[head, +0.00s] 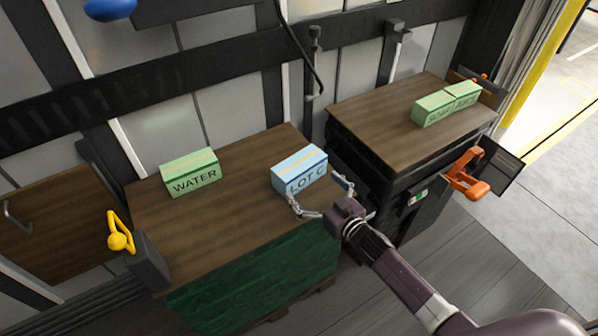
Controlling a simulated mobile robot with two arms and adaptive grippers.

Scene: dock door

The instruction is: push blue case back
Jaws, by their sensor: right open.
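The blue case (299,172), marked LOT C, sits upright on the brown top of the near stand (225,230), close to its right edge. My right gripper (322,196) comes in from the lower right at the front of the case. Its jaws are spread wide, one finger by the case's lower left front and the other past its right end. Nothing is held between them. I cannot tell whether either finger touches the case. My left gripper is not in view.
A green WATER case (190,173) stands left on the same top. Two green cases (446,105) stand on the dark stand (400,120) at the right. An orange handle (466,175) sticks out there. A yellow hook (120,235) is at the near stand's left corner. Wood between the WATER and blue cases is clear.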

